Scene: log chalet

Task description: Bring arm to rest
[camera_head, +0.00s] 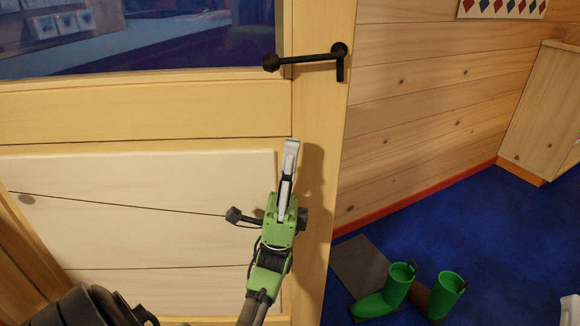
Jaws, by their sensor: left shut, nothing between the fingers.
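My left gripper (290,150) is green with pale fingers that point upward. Its fingers are shut together with nothing between them. It is in front of the lower part of a pale wooden door (140,125), below the glass pane. A black handle (305,59) sits above and to the right of the fingertips, and the gripper is apart from it. A dark knob on a stalk (234,214) shows just left of the gripper's body; I cannot tell whether it belongs to the door.
Green boots (398,283) stand at the lower right by a grey mat (360,262) on the blue floor (520,235). A log-panelled wall (420,110) with a red skirting runs right of the door frame. A wooden cabinet (545,110) is at the far right.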

